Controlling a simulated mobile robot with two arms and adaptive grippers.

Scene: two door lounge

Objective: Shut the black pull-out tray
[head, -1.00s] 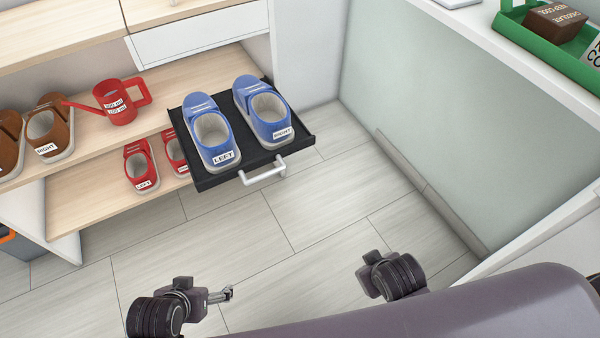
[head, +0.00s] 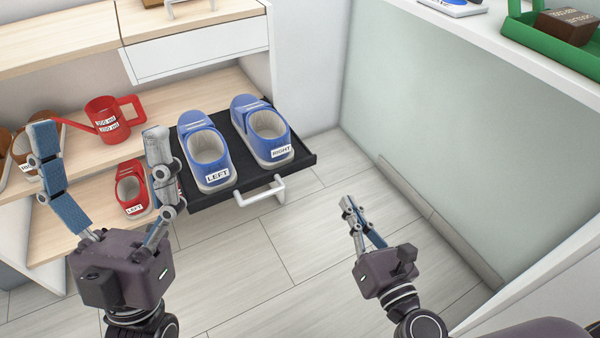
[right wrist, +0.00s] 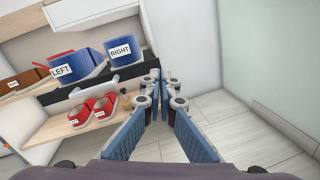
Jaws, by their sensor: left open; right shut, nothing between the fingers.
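The black pull-out tray (head: 302,158) is pulled out from the shelf unit, with a light grey bar handle (head: 262,192) on its front. It carries a pair of blue shoes, marked LEFT (head: 207,155) and RIGHT (head: 262,133). The tray's dark front edge also shows in the right wrist view (right wrist: 130,72). My left gripper (head: 100,148) is wide open and empty, in front of the shelves, left of the tray; it hides part of the red shoes. My right gripper (head: 355,205) is shut and empty, right of the handle and apart from it.
Red shoes (head: 130,190) stand on the lower shelf. A red watering can (head: 108,120) and brown shoes (head: 22,150) stand above. A white drawer (head: 195,48) is over the tray. A pale glass panel (head: 440,120) bounds the right; floor between is clear.

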